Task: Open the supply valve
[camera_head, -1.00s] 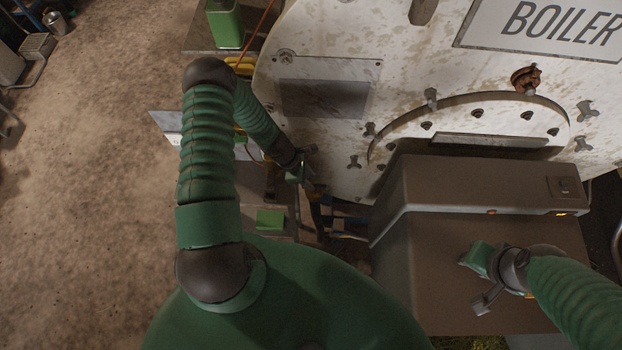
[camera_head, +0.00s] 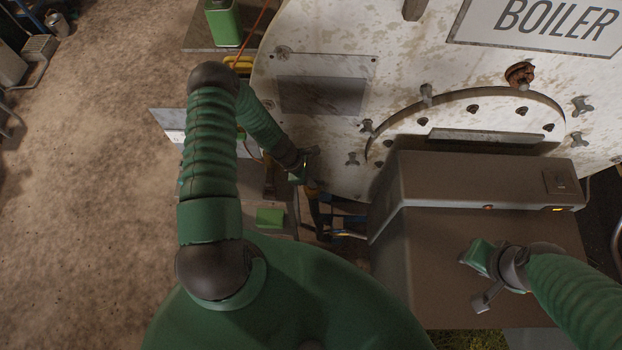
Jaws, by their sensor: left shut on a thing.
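My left gripper (camera_head: 311,172) is low at the left edge of the boiler's white front. It is shut on a small part among dark pipework, which I take to be the handle of the supply valve (camera_head: 312,189). An orange-brown bit of it shows just under the fingers. The gripper and arm hide most of it, so I cannot tell how far it is turned. My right gripper (camera_head: 478,281) is open and empty above the brown top of the burner box, its fingers spread apart.
The boiler (camera_head: 400,80) fills the upper right, with wing nuts around a curved hatch. The grey-brown burner box (camera_head: 490,260) stands before it. Blue pipework (camera_head: 347,221) lies between box and gripper. A green can (camera_head: 223,22) stands upper left.

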